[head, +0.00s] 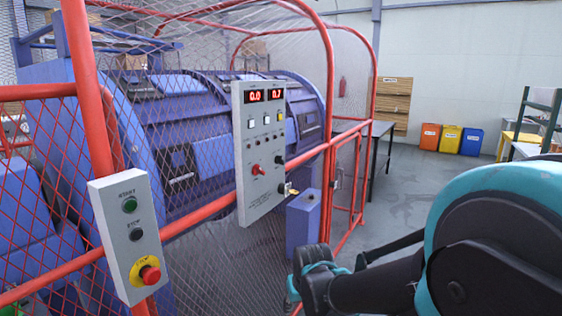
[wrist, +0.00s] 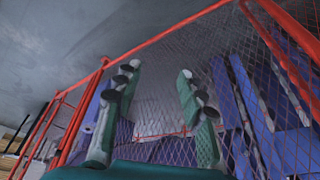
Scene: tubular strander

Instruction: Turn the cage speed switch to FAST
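The grey control panel (head: 244,205) hangs on the red cage frame in the middle of the head view. It has two red displays (head: 264,95) reading about 0.0 and 0.7, several buttons and lamps, a red knob (head: 257,170), a black knob (head: 280,160) and a lower black switch with a yellowish part (head: 286,188). The labels are too small to read, so I cannot tell which is the cage speed switch. My gripper (head: 310,268) is below and right of the panel, apart from it. In the wrist view its fingers (wrist: 160,85) are spread, with nothing between them.
A smaller box with START and STOP buttons and a red emergency button (head: 150,274) is at the left. Red mesh guarding (head: 330,120) encloses the blue strander (head: 205,125). A blue box (head: 303,222) stands below the panel. Open floor (head: 410,195) lies to the right.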

